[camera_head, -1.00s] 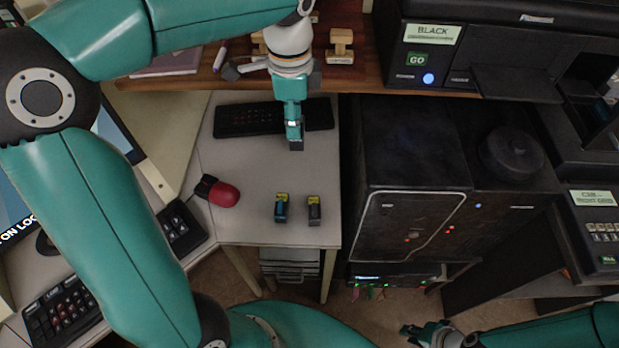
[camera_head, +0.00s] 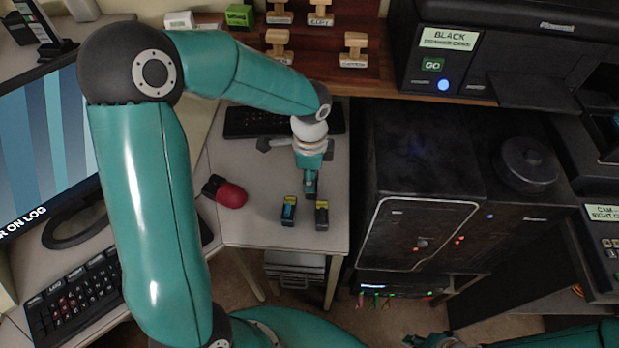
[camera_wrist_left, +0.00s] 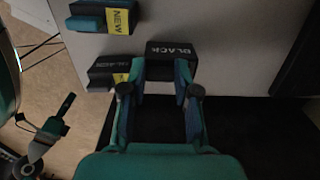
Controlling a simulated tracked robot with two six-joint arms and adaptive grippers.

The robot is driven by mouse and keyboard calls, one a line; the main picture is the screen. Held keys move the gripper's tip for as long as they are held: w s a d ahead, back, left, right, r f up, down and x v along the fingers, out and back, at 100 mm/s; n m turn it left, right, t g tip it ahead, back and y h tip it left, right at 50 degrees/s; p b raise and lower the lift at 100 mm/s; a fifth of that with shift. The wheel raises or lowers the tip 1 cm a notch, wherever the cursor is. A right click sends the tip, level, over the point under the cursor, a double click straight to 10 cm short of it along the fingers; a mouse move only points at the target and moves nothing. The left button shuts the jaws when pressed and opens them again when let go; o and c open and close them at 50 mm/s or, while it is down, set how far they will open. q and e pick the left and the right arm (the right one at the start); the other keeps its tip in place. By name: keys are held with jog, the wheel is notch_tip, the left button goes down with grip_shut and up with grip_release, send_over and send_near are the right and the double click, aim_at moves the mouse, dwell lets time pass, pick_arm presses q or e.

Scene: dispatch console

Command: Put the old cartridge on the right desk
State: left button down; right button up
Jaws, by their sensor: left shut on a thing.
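My left gripper (camera_head: 310,188) is shut on a dark cartridge (camera_wrist_left: 171,50) marked BLACK; no NEW label shows on it. In the head view the held cartridge is mostly hidden at the fingertips. It is over the pale grey desk (camera_head: 236,165); I cannot tell whether it touches. Two cartridges with yellow labels stand on this desk close to the gripper: a blue-sided one (camera_head: 288,212) and a dark one (camera_head: 321,216). The wrist view shows their NEW labels, apart from the held cartridge. My right gripper (camera_head: 425,341) is at the bottom edge, partly cut off.
A black keyboard (camera_head: 255,123) lies at the desk's back. A dark cabinet (camera_head: 415,160) stands just right of the desk. Wooden stamps (camera_head: 354,48) stand on the shelf behind.

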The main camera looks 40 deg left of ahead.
pick_arm(q)
jog(key=shift+f, duration=0.6)
jog(key=c, duration=0.9)
grip_release()
jog(key=shift+o, duration=0.2)
jog(key=shift+r, duration=0.25)
notch_tip(320, 180, up, 12)
jog(key=shift+p, duration=0.4)
jog(key=shift+f, duration=0.1)
